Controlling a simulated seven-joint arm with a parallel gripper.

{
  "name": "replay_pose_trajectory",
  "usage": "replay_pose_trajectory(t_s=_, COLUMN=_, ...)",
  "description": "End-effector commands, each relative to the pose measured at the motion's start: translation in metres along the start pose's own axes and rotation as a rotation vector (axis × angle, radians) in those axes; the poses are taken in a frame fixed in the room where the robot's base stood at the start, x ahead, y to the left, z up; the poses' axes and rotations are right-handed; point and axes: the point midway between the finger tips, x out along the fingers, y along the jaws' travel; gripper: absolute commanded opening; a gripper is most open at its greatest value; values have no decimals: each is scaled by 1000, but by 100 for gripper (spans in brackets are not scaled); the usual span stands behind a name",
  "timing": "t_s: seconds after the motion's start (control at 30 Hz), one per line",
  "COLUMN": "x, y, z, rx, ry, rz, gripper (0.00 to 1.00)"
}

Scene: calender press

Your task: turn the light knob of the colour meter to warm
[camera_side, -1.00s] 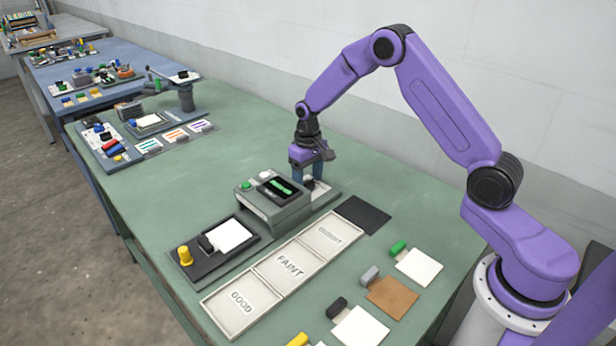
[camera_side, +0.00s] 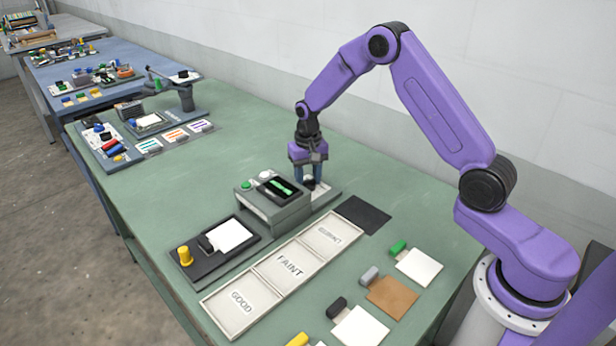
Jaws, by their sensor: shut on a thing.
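The colour meter (camera_side: 275,212) is a grey box on the green table, with a dark screen showing a green mark and a green and a white button on top. My gripper (camera_side: 308,181) points down at the meter's far right end. Its blue fingers are shut on a small knob at the base plate, taken to be the light knob. The fingers hide most of the knob, and its pointer and any warm mark cannot be read.
A three-part tray (camera_side: 290,268), partly lettered GOOD and FAINT, lies in front of the meter. A dark plate (camera_side: 205,262) with a yellow knob and white card is at left. Several handled cards (camera_side: 419,267) lie front right. The table behind the meter is clear.

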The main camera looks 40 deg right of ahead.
Motion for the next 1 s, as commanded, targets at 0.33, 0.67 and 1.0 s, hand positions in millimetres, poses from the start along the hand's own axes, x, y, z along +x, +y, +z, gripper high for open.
replay_pose_trajectory(t_s=0.33, x=-1, y=0, z=0, rx=258, ry=0, rz=0, gripper=12)
replay_pose_trajectory(t_s=0.67, x=-1, y=0, z=0, rx=382, ry=1, rz=0, gripper=12)
replay_pose_trajectory(t_s=1.0, x=-1, y=0, z=0, rx=404, ry=1, rz=-1, gripper=12)
